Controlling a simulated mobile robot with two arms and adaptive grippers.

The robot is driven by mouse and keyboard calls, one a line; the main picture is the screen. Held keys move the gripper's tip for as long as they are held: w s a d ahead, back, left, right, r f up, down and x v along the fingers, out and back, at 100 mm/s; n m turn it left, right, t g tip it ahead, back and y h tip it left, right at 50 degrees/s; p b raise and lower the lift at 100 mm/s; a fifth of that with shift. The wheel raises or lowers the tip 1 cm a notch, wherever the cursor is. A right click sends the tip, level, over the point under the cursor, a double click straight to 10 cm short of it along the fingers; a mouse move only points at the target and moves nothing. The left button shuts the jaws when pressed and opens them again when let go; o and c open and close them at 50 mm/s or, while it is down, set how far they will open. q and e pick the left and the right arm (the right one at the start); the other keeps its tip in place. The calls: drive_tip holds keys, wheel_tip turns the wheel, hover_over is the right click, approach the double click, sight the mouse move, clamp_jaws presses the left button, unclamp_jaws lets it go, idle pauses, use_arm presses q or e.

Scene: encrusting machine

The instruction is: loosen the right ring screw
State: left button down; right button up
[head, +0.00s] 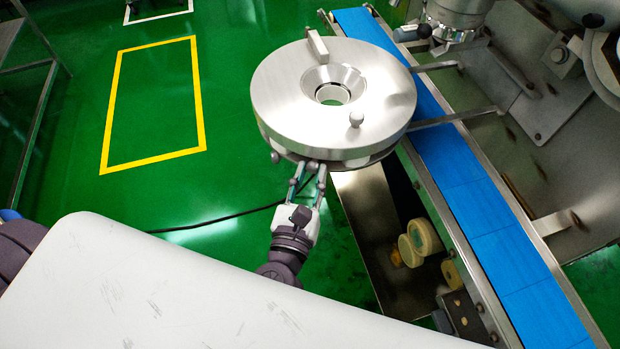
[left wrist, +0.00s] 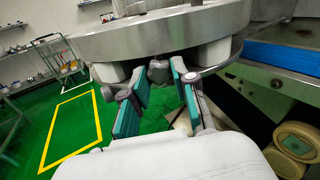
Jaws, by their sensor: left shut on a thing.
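A thick round steel disc (head: 282,99) with a central funnel hole stands over the machine's side. My left gripper (head: 312,168) reaches up from below to the near lower edge of the disc. In the left wrist view its two teal-padded fingers (left wrist: 160,84) close around the right ring screw (left wrist: 158,70), a small grey knob under the disc's rim (left wrist: 150,38). The fingers partly hide the screw. A small knob (head: 275,157) shows on the rim to the left of the gripper. My right gripper is not in view.
A blue conveyor belt (head: 461,184) runs behind and right of the disc. Round cream containers (head: 424,236) sit below the belt. Green floor to the left is open.

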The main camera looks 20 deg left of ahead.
use_arm(q)
drive_tip(key=shift+d+f+n+b, duration=0.15)
drive_tip(key=shift+n+b, duration=0.4)
drive_tip(key=shift+n, duration=0.55)
drive_tip(key=c, duration=0.9)
unclamp_jaws()
drive_tip(key=s, duration=1.2)
drive_tip(key=shift+d, duration=0.4)
